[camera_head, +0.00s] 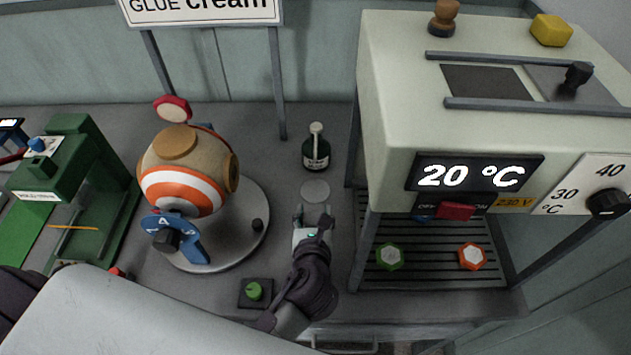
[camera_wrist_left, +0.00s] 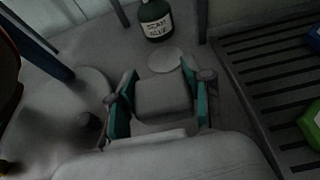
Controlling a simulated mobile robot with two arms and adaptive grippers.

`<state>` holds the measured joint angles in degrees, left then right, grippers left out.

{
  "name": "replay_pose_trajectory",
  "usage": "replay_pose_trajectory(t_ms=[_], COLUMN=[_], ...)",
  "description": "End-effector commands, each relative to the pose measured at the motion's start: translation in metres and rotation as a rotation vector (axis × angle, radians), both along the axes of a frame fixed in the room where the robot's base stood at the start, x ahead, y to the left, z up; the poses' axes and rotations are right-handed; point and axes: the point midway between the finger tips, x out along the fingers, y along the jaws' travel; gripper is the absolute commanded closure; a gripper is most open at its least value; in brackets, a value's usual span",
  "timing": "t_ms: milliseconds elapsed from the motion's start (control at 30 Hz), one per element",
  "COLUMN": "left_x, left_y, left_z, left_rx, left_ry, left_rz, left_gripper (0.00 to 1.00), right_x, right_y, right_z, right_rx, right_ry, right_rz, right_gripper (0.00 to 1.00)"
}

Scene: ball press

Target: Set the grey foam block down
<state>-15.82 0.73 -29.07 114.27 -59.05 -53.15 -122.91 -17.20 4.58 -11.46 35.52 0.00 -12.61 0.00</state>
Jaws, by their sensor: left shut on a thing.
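My left gripper (camera_head: 313,218) is over the grey table between the round ball stand and the heated cabinet. In the left wrist view, its teal-padded fingers (camera_wrist_left: 160,103) are closed on both sides of the grey foam block (camera_wrist_left: 162,92). The block blends with the grey table in the head view, where I cannot make it out clearly. A pale round disc (camera_head: 315,190) lies flat on the table just beyond the fingertips; it also shows in the wrist view (camera_wrist_left: 165,60). Whether the block touches the table is unclear. My right gripper is not in view.
A dark glue bottle (camera_head: 316,152) stands behind the disc. A striped ball (camera_head: 185,180) on a round stand (camera_head: 245,228) is left. The cabinet (camera_head: 385,110) with a slatted shelf (camera_head: 435,245) is right. A green button box (camera_head: 254,291) sits near the front.

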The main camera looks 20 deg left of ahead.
Motion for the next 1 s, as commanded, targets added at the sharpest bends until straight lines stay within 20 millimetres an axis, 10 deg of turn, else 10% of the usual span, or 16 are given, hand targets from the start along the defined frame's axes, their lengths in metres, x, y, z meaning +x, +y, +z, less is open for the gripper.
replay_pose_trajectory(t_ms=[600, 1000], left_x=[0.147, 0.144], left_y=[0.042, 0.041], left_z=[0.002, -0.043], left_rx=[0.000, 0.000], left_ry=[-0.001, 0.002], left_rz=[0.002, 0.001], left_gripper=[0.68, 0.68], right_x=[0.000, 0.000], right_y=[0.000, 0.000], right_z=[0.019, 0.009], right_rx=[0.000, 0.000], right_ry=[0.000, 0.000], right_rz=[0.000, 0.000], right_gripper=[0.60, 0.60])
